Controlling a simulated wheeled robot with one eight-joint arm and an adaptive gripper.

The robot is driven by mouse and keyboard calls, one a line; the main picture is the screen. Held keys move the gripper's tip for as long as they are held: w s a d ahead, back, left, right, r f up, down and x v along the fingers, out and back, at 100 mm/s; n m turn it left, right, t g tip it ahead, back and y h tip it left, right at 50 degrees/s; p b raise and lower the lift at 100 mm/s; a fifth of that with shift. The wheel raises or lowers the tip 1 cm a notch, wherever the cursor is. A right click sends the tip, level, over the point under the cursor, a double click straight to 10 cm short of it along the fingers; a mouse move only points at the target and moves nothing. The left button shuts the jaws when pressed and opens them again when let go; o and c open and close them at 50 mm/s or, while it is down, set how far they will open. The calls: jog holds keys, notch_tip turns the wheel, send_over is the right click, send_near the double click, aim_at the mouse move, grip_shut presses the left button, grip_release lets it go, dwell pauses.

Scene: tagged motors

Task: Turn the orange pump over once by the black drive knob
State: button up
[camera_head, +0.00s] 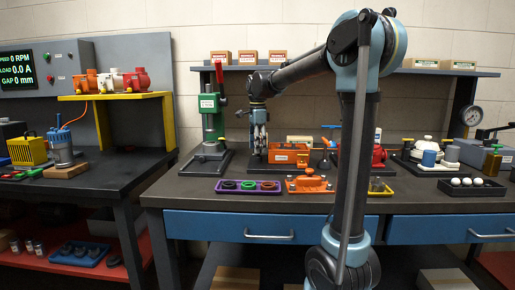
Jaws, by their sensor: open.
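An orange boxy unit (288,155) with a pale label stands on the bench; it appears to be the orange pump. My gripper (260,145) points down at its left end, open, with its fingers close above or beside that end. Whether they touch it cannot be told. A black part (255,133) shows around the fingers; I cannot tell whether it is the drive knob or part of my gripper. Any knob at that end is small or hidden behind the fingers.
A green press (211,118) stands left of my gripper. A red unit (379,155) is partly behind my arm. The bench's front left is clear.

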jog(key=shift+f, duration=0.15)
jog(key=shift+c, duration=0.6)
jog(key=c, duration=1)
jog(key=shift+o, duration=0.2)
jog(key=n, duration=0.6)
jog(key=shift+n, duration=0.4)
jog(key=n, duration=0.3)
jog(key=shift+s, duration=0.1)
jog(key=shift+d+n, duration=0.15)
jog(key=shift+n, duration=1.75)
